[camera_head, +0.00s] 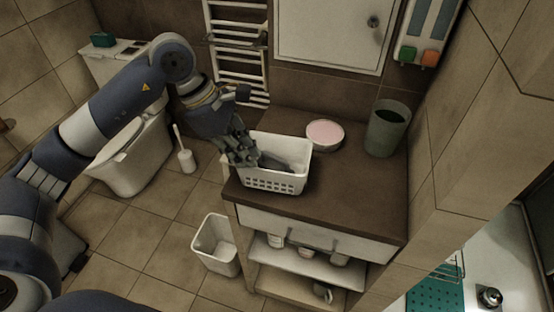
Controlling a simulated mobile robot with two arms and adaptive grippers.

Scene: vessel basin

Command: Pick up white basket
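The white basket (273,183) stands upright on the brown top of a cabinet, near its left front edge. It has slotted sides, and a dark grey item (290,164) shows inside it. My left gripper (242,158) is at the basket's left rim, with its fingers overlapping the rim in the picture. I cannot tell whether the fingers are closed on the rim or only beside it. My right gripper is not in view.
On the brown cabinet top (365,205) stand a round pink-topped dish (325,134) and a dark grey-green cup (386,130). A tiled wall edge borders the right. A white bin (215,246) and a toilet brush (186,160) stand on the floor at left.

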